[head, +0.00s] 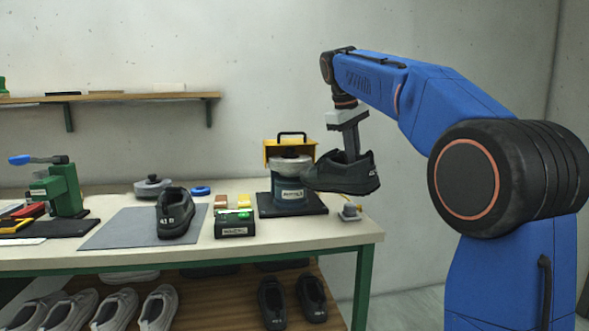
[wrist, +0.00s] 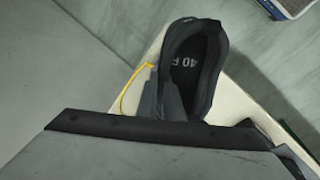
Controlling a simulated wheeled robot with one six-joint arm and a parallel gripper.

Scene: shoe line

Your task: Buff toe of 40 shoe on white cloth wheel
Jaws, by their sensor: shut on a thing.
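My gripper (head: 351,152) is shut on a black shoe (head: 343,180) at the opening of its upper, and holds it above the right end of the bench. In the wrist view the same shoe (wrist: 208,88) shows "40" and a partly readable letter on its insole. Its toe points left in the head view, towards the buffing machine. The pale cloth wheel (head: 291,164) lies flat on top of the machine's blue-grey body (head: 289,193), in front of a yellow guard (head: 282,150). The toe overlaps the machine's right side in the picture; I cannot tell whether it touches the wheel.
Another black shoe marked 41 (head: 174,214) stands on a grey mat (head: 124,229). A green press (head: 60,188) is at left. Several shoes are on the lower shelf.

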